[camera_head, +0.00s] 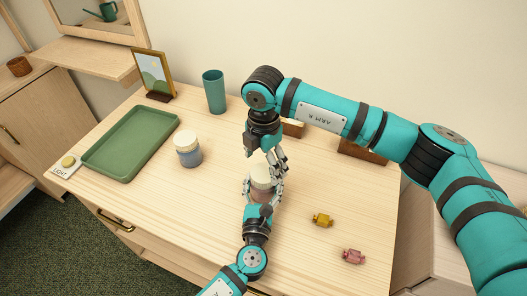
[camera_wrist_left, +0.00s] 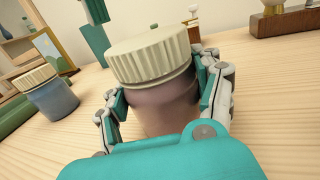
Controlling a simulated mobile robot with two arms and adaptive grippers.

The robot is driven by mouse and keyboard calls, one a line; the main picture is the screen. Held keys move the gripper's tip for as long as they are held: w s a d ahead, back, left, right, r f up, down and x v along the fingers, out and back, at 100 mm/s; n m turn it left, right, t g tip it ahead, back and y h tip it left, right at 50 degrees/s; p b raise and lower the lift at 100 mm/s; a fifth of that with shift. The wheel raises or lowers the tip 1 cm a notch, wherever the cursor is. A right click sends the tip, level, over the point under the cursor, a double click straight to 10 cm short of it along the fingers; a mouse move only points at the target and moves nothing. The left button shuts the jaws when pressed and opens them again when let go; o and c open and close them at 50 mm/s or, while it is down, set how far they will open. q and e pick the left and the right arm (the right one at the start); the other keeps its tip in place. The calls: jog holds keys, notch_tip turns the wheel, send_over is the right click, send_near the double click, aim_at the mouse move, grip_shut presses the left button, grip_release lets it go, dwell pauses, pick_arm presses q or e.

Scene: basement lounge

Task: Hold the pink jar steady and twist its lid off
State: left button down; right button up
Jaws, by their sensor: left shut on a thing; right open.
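The pink jar (camera_wrist_left: 165,112) stands upright on the wooden table with its cream ribbed lid (camera_wrist_left: 150,54) on top. In the head view the jar's lid (camera_head: 263,173) shows between my two grippers. My left gripper (camera_head: 262,187) is shut around the jar's body, one finger on each side. It also fills the near part of the left wrist view (camera_wrist_left: 166,108). My right gripper (camera_head: 272,160) is open, pointing down just above and beside the lid. Whether its fingers touch the lid I cannot tell.
A blue-grey jar (camera_head: 189,152) with a cream lid stands left, beside a green tray (camera_head: 130,145). A teal cup (camera_head: 214,92) and picture frame (camera_head: 155,73) stand behind. Yellow (camera_head: 322,220) and pink (camera_head: 353,256) wrapped candies lie at right. The front middle is clear.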

aim_at(264, 173)
jog(key=shift+f, duration=1.95)
